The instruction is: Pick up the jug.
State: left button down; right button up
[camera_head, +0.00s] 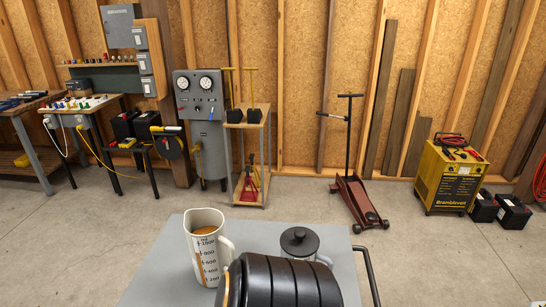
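The jug (207,250) is a white measuring jug with black level marks and numbers and a brownish strip on its side. It stands upright on a grey cart top (160,270) at the bottom centre, with its handle on the right. The lower right of the jug is close to a black ribbed cylinder, and part of its handle is hidden there.
The large black ribbed cylinder (285,282) fills the bottom centre. A grey lidded container (299,242) stands behind it. A dark cart handle (368,272) runs along the right edge. The cart top left of the jug is clear. Open floor lies beyond.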

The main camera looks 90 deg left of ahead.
aim_at(205, 229)
jog(key=k+j+u, duration=0.9)
jog(key=j+u, duration=0.25)
jog(key=k+j, duration=0.1)
jog(key=j, duration=0.2)
jog(key=k+j, duration=0.1)
jog(key=j, duration=0.25)
jog(key=k+j, duration=0.15)
jog(key=j, duration=0.15)
